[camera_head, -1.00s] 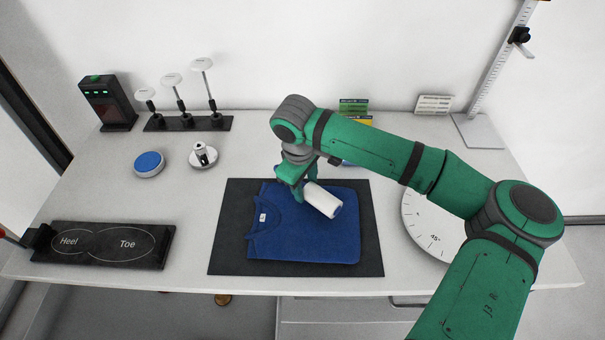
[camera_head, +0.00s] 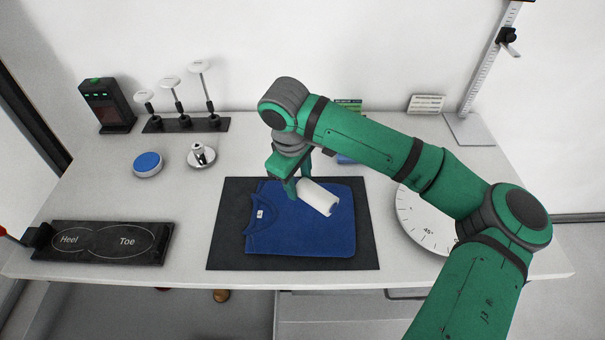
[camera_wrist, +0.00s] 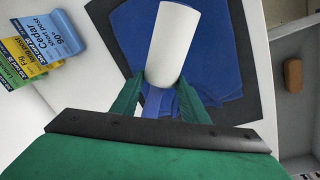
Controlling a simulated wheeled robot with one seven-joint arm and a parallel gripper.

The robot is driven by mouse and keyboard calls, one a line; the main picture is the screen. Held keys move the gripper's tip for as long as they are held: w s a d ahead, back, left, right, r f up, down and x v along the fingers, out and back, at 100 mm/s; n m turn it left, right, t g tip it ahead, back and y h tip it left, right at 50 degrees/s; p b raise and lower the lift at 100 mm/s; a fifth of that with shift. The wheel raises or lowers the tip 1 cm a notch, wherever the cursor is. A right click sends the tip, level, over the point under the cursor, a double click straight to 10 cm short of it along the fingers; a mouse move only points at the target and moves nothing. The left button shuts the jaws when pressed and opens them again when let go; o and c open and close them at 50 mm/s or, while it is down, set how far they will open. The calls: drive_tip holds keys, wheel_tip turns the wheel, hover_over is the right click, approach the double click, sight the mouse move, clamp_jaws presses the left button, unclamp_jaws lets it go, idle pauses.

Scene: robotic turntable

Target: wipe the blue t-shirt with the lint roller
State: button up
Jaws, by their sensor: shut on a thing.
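The blue t-shirt (camera_head: 300,238) lies folded on a dark mat (camera_head: 228,250), its collar with a white label towards the left. In the wrist view, the t-shirt (camera_wrist: 232,60) shows behind the roller. My gripper (camera_head: 292,186) is shut on the lint roller and is over the upper part of the t-shirt. The white lint roller (camera_head: 318,198) points down and right over the shirt. In the wrist view, the roller (camera_wrist: 172,45) extends beyond the fingers (camera_wrist: 160,98). Its handle is mostly hidden by my gripper. I cannot tell whether the roller touches the cloth.
A white dial turntable (camera_head: 415,220) is right of the mat, partly behind my arm. A heel-toe plate (camera_head: 103,242), a blue-topped disc (camera_head: 148,163), a small metal stand (camera_head: 201,156) and a stand of discs (camera_head: 186,124) are left. Coloured cards (camera_wrist: 38,45) lie behind my gripper.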

drive_tip(key=shift+s+a+r, duration=0.1)
drive_tip(key=shift+a+r, duration=0.1)
drive_tip(key=shift+r, duration=0.25)
drive_tip(key=shift+s+a+r, duration=0.1)
drive_tip(key=shift+a+r, duration=0.05)
drive_tip(key=shift+r, duration=0.25)
drive_tip(key=shift+d+r, duration=0.2)
drive_tip(key=shift+r, duration=0.05)
drive_tip(key=shift+d+r, duration=0.2)
drive_tip(key=shift+d, duration=0.2)
drive_tip(key=shift+s, duration=0.1)
drive_tip(key=shift+a, duration=0.2)
